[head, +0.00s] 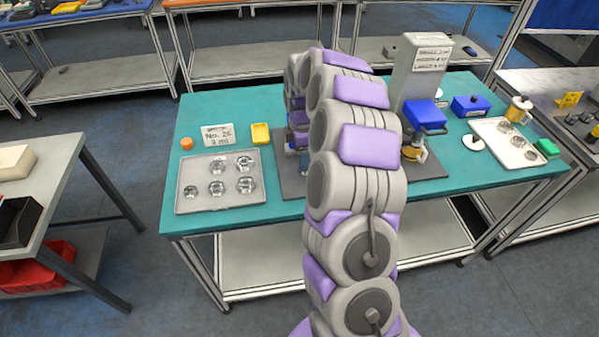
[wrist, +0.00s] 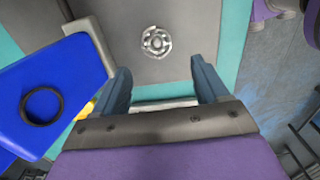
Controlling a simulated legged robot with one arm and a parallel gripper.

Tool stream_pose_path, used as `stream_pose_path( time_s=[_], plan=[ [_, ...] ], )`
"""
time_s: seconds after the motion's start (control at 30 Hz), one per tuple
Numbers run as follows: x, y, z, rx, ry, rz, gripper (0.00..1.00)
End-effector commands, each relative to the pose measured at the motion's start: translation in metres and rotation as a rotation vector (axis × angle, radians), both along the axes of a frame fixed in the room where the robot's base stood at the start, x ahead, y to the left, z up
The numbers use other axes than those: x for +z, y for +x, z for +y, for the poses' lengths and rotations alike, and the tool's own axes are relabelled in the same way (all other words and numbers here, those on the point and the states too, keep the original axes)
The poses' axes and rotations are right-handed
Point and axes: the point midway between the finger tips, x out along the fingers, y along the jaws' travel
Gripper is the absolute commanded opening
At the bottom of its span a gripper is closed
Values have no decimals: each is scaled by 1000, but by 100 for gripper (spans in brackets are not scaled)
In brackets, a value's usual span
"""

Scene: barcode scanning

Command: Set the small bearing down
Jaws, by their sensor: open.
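The small bearing (wrist: 155,42), a round silver ring with a patterned centre, lies flat on a grey plate (wrist: 190,22) in the wrist view. My gripper (wrist: 162,86) is open, with its two blue-grey fingers apart and nothing between the tips. The bearing lies beyond the fingertips, roughly in line with the gap, and looks clear of both fingers. In the head view my arm covers the gripper and the bearing. The grey plate shows there in part (head: 290,183) on the teal table (head: 440,175).
A grey tray (head: 210,202) with several round metal parts lies left of the plate. A blue block (wrist: 65,75) with a black ring is close on the left in the wrist view. A grey column machine (head: 412,75) stands behind my arm. Another tray (head: 490,127) sits at right.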

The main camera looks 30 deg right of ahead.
Motion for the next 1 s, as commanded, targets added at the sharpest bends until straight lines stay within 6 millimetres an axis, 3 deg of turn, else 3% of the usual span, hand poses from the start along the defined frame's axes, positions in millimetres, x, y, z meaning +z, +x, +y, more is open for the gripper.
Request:
stream_pose_path(
  time_s=[0.13, 0.43, 0.7, 1.0],
  plan=[
    [-11, 0, -5, -4, 5, 0, 74],
    [-50, -1, 8, -2, -7, 4, 74],
    [-53, 0, 3, -3, -2, 0, 74],
    [-53, 1, -1, -3, 1, 0, 45]
  ],
)
